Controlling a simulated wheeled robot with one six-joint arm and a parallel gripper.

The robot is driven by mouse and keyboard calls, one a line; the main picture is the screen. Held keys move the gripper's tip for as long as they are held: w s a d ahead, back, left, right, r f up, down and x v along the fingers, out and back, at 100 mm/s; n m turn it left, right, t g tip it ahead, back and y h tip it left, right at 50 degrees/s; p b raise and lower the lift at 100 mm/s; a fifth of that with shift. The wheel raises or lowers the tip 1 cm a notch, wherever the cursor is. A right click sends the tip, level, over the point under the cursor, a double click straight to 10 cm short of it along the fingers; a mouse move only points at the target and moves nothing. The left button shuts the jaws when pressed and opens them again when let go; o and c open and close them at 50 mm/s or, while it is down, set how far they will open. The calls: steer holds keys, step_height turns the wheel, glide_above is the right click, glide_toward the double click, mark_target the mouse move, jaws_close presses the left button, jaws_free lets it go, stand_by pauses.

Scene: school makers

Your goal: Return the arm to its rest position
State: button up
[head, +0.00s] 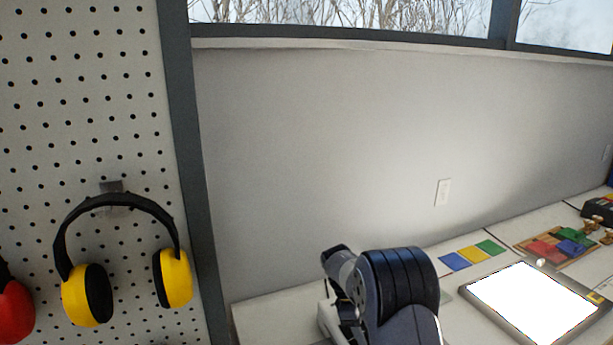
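Part of my arm shows at the bottom centre of the head view, as a dark, ribbed, rounded joint above the near end of the bench. My gripper's fingers cannot be made out in this view, so whether it holds anything is hidden.
Yellow ear defenders (88,294) hang on a white pegboard (75,90) at left; a red pair (14,310) is partly cut off. The bench (275,310) carries a bright white panel (530,303), coloured cards (472,254) and a wooden board with coloured blocks (524,244).

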steer(key=shift+r, duration=0.1)
stand_by(0.4)
